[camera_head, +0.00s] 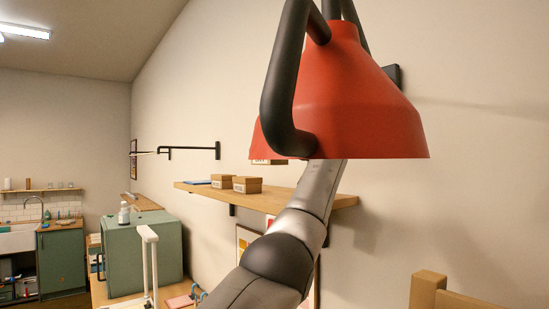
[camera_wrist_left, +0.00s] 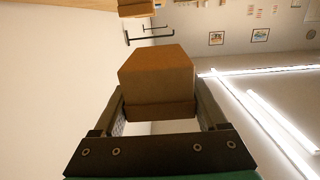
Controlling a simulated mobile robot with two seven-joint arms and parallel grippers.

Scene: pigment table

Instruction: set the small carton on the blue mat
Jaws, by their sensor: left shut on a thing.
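My left gripper (camera_wrist_left: 160,108) is shut on a small brown carton (camera_wrist_left: 158,78), which sits between its two fingers in the left wrist view. In the head view my left arm rises in front of the wall shelf, and its gripper is hidden behind the red lamp. A sliver of a carton (camera_head: 268,162) shows under the lamp's left rim, above the shelf; it looks like the held one. The blue mat (camera_head: 197,182) lies flat at the shelf's left end, seen nearly edge-on. My right gripper is not in view.
Two other cartons, a left one (camera_head: 222,181) and a right one (camera_head: 247,184), stand on the wooden shelf (camera_head: 285,202) right of the mat. The red lamp (camera_head: 345,105) blocks much of the view. A green cabinet (camera_head: 145,258) stands lower left.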

